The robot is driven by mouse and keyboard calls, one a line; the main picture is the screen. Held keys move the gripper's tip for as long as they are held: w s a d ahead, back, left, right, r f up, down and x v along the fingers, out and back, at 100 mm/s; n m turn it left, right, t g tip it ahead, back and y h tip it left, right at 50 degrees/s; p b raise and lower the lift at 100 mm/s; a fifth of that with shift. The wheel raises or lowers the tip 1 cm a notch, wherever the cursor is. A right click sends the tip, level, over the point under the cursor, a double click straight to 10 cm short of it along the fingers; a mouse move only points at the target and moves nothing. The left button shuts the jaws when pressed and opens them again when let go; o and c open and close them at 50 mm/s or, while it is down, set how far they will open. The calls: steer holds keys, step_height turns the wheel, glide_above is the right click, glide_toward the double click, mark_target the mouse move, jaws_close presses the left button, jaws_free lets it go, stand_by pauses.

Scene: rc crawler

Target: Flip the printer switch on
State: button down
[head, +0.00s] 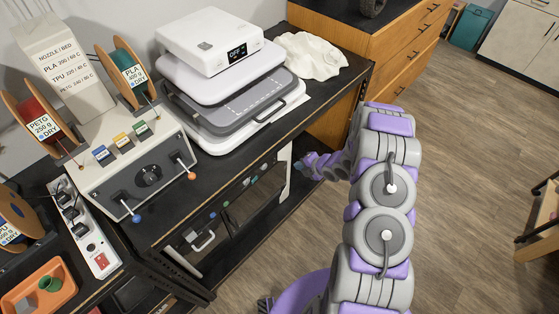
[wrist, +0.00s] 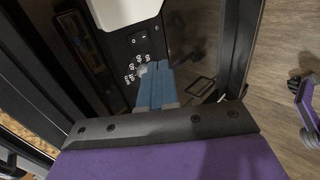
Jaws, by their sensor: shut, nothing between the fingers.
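A stacked white and grey machine (head: 210,48), apparently the printer, stands on the black bench; its small display reads OFF. In the wrist view, a dark panel (wrist: 148,46) below a white body (wrist: 120,10) carries a small switch-like part (wrist: 138,38) and several pale knobs or marks. I cannot tell for sure whether that part is the printer switch. My gripper (wrist: 155,66) is shut and empty, with its blue fingers pointing toward this panel; contact cannot be told. In the head view my gripper (head: 308,165) is beside the bench's right edge, below its top.
A control box (head: 125,160) with knobs, filament spools (head: 38,120) and a power strip (head: 85,225) with a red switch stand on the left. A white cloth (head: 312,55) lies beside the machine. Wooden drawers (head: 400,50) stand behind. Open floor (head: 480,140) lies right.

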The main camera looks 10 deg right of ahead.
mark_target(274, 157)
steer(key=shift+w+a+r+b+x, duration=0.2)
steer(key=shift+r+b+x, duration=0.15)
steer(key=shift+x, duration=1.85)
steer(key=shift+w+a+r+b+x, duration=0.1)
steer(key=shift+w+r+b+x, duration=0.25)
steer(key=shift+x, duration=1.9)
steer(key=shift+w+a+r+b+x, duration=0.15)
steer(key=shift+b+x, duration=0.3)
steer(key=shift+x, duration=1.75)
steer(key=shift+s, duration=0.1)
steer(key=shift+a, duration=0.1)
